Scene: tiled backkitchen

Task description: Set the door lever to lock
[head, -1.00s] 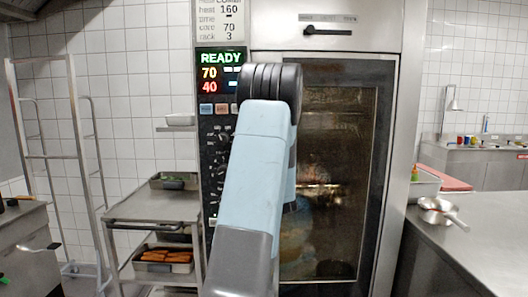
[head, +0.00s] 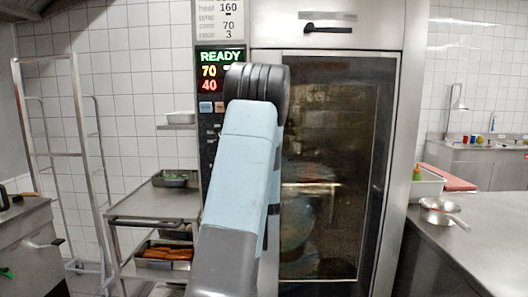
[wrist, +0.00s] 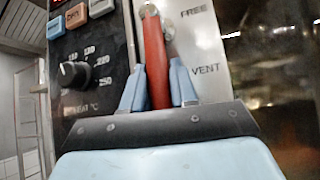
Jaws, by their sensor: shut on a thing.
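The red door lever (wrist: 155,52) shows in the wrist view, hanging down from a metal end near the top of the picture. It stands nearly upright against a pale plate (wrist: 203,50) marked FREE at upper right and VENT lower at right. No lock mark is visible in the frames. My gripper (wrist: 156,70) is shut on the lever, with one blue finger on each side of it. In the head view my arm hides the gripper and the lever. The dark glass oven door (head: 330,170) stands closed behind my arm.
A control panel with a black knob (wrist: 74,74) lies left of the lever. A black handle (head: 328,29) sits above the door. A steel trolley (head: 155,205) with food trays stands left. A counter (head: 480,235) with a pan (head: 440,212) is at right.

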